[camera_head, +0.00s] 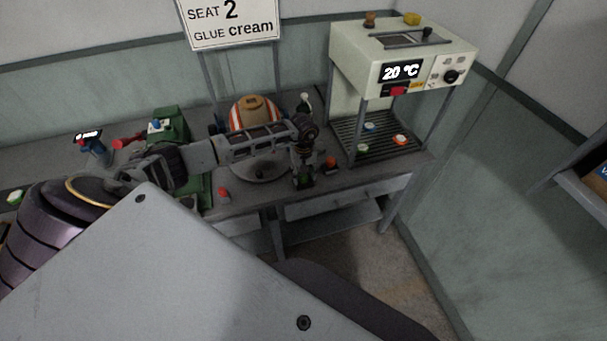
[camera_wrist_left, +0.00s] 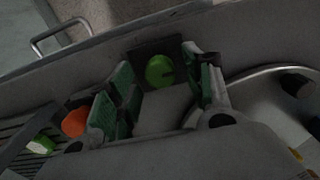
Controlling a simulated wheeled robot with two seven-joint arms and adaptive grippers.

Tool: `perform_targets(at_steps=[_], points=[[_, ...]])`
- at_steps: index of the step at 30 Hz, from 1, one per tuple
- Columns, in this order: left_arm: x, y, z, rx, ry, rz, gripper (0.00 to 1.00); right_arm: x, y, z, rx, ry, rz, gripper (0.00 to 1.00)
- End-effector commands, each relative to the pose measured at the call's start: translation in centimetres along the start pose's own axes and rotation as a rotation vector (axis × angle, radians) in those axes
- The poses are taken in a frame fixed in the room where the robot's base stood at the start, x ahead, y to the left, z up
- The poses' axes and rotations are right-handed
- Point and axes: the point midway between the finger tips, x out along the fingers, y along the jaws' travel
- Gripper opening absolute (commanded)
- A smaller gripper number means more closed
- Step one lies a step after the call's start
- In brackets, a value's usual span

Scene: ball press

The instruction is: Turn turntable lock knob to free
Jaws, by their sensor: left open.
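The turntable (camera_head: 262,172) is a round grey disc on the bench, with an orange-and-white striped ball (camera_head: 250,112) at it; its rim also shows in the left wrist view (camera_wrist_left: 262,78). A green knob (camera_wrist_left: 160,71) on a dark base is beside the disc near the bench's front edge, and looks like the lock knob. My left gripper (camera_head: 303,168) points down over this spot. In the left wrist view its green-padded fingers (camera_wrist_left: 162,86) are open, one on each side of the knob, with no clear contact. The knob is mostly hidden in the head view. My right gripper is not in view.
Red buttons (camera_head: 223,192) (camera_head: 330,162) flank the turntable at the front edge. A cream machine reading 20 °C (camera_head: 402,72) stands right, above a slatted rack (camera_head: 380,136). A green device (camera_head: 168,125) stands left. Drawers (camera_head: 335,198) are below the bench.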

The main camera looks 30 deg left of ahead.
Motion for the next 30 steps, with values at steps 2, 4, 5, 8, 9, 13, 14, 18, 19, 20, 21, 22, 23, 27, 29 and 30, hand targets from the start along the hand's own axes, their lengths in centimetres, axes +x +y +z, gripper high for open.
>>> perform_targets(at_steps=[2,4,5,8,9,13,14,18,19,20,21,22,23,27,29,30], points=[[0.38,-0.03,0.04,0.0,-0.001,-0.001,0.51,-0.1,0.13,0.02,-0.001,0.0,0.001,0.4],[0.56,-0.04,0.02,0.0,0.0,-0.001,0.51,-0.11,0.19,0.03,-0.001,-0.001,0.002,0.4],[0.61,-0.04,0.01,0.0,0.0,-0.001,0.51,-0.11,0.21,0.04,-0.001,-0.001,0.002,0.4],[0.67,-0.04,0.0,0.0,0.001,-0.001,0.51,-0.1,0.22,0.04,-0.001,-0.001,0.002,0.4],[0.67,-0.04,0.0,0.0,0.001,-0.001,0.51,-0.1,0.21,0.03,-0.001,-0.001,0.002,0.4],[0.65,-0.03,0.0,0.0,0.001,0.0,0.5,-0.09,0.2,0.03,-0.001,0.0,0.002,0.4],[0.65,-0.02,0.0,0.0,0.001,0.0,0.46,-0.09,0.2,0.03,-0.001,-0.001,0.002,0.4],[0.64,-0.02,0.0,0.0,0.001,0.0,0.28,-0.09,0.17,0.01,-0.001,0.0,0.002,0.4],[0.64,-0.02,0.0,0.0,0.001,0.0,0.24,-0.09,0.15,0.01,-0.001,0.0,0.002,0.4],[0.64,-0.02,0.0,0.0,0.001,0.0,0.2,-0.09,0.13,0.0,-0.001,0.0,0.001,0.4],[0.63,-0.02,0.0,0.0,0.001,0.0,0.15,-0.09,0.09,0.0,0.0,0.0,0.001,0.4],[0.63,-0.02,0.0,0.0,0.001,0.0,0.11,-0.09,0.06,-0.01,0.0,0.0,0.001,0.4],[0.63,-0.02,0.0,0.0,0.001,0.0,0.07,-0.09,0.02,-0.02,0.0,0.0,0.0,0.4],[0.62,-0.02,-0.01,-0.001,0.001,0.0,0.04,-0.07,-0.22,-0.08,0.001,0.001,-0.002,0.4],[0.63,-0.02,-0.01,-0.004,0.001,0.0,0.04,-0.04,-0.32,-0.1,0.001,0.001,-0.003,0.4],[0.63,-0.02,-0.01,-0.006,0.001,0.0,0.04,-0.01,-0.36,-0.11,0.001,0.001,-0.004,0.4]])
